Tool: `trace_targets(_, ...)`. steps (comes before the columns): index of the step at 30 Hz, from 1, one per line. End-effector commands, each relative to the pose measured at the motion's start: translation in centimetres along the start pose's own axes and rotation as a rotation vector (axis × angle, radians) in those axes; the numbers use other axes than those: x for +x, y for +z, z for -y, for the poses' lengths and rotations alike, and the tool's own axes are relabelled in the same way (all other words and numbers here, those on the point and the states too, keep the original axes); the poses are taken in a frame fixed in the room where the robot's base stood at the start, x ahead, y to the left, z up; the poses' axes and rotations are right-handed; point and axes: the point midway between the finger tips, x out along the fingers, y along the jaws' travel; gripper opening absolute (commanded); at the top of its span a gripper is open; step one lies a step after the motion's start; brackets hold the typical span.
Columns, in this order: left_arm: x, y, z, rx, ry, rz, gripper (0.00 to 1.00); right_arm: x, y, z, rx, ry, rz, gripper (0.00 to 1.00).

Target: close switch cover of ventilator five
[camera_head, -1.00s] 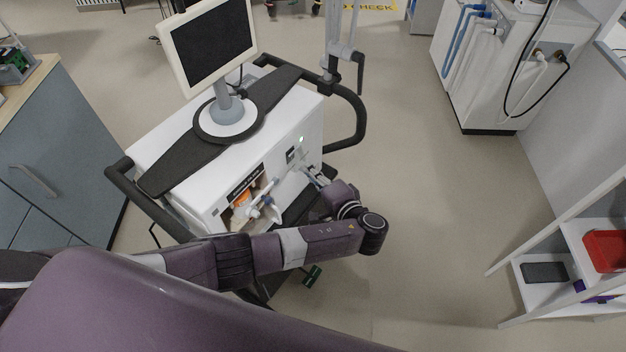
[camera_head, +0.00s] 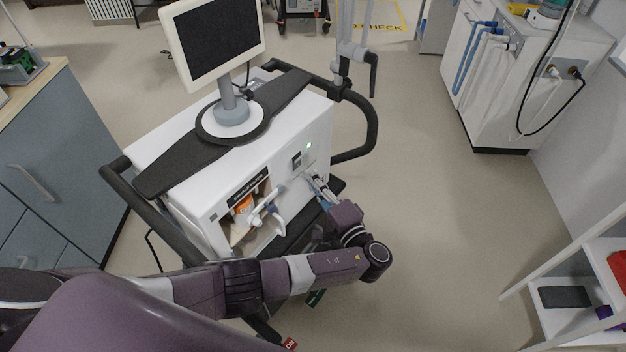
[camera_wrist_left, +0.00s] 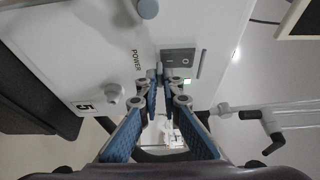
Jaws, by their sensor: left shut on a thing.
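The white ventilator (camera_head: 215,190) stands left of centre in the head view. In the left wrist view its front panel (camera_wrist_left: 95,50) bears a "5" label and the word POWER. A grey switch plate (camera_wrist_left: 180,57) sits beside POWER, with a lit green lamp near it; it also shows small in the head view (camera_head: 297,160). My left gripper (camera_wrist_left: 160,78) is at the plate's lower edge, its blue fingers closed on a small grey piece, apparently the switch cover (camera_wrist_left: 159,68). The fingers partly hide it, so its angle is unclear. My right gripper is not in view.
Hoses and an orange item (camera_head: 243,204) sit in the ventilator's front recess, left of my gripper. A black side handle (camera_head: 371,125) curves round the right end. A grey cabinet (camera_head: 60,160) stands left; a white shelf (camera_head: 570,325) is at lower right. The floor between is clear.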

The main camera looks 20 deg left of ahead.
Motion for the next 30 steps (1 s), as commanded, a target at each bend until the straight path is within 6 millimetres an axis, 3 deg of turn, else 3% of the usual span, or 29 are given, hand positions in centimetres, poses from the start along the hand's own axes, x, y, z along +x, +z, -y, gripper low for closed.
trace_targets(2, 0.1, 0.1, -0.1, 0.003, 0.002, 0.001, 0.0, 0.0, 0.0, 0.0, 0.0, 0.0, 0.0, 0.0)
trace_targets(3, 0.1, 0.1, -0.1, 0.003, 0.002, 0.001, 0.08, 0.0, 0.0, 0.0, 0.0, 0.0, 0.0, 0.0)
trace_targets(7, 0.1, 0.1, -0.1, 0.002, 0.001, 0.001, 0.22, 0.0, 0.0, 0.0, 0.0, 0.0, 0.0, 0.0)
trace_targets(17, -0.3, 0.0, -0.1, 0.0, 0.001, 0.0, 0.23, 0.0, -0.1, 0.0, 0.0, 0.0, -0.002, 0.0)
trace_targets(30, -6.6, 0.1, -0.1, 0.002, 0.003, 0.001, 0.23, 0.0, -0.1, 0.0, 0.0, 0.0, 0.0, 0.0)
